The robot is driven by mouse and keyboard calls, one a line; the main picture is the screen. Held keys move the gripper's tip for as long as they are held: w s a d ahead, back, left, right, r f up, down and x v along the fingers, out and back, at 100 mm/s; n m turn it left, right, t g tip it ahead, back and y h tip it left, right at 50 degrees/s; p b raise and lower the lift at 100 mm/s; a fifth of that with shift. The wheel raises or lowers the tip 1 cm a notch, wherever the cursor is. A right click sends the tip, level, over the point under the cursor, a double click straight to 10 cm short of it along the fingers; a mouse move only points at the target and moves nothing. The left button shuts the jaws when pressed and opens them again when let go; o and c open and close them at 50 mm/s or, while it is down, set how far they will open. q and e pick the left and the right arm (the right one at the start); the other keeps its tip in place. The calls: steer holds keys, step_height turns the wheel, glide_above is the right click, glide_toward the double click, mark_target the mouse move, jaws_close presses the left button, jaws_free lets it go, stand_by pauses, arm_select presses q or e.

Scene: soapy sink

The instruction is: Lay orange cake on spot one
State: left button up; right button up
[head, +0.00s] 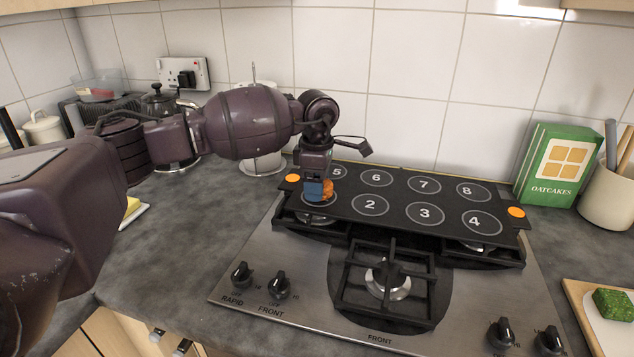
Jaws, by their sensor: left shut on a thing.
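The orange cake (328,189) shows as a small orange patch at the fingertips of my left gripper (317,187). The gripper points down and is shut on the cake, which it partly hides. The black board (398,202) lies over the back of the hob and bears numbered circles. Spot one (318,203) is at its front left, and its number is hidden behind the gripper and cake. The cake is at this spot; I cannot tell whether it touches the board. My right gripper is not in view.
The steel hob (300,262) has black grates and knobs in front of the board. A green oatcakes box (557,165) and a utensil pot (608,197) stand at the right. A green block (613,304) lies at the lower right. Spots two to four (425,213) are bare.

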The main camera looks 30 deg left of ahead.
arm_select(q)
steer(key=shift+f, duration=0.1)
stand_by(0.3)
steer(key=shift+f, duration=0.2)
stand_by(0.3)
steer(key=o, duration=0.9)
steer(key=shift+o, duration=0.5)
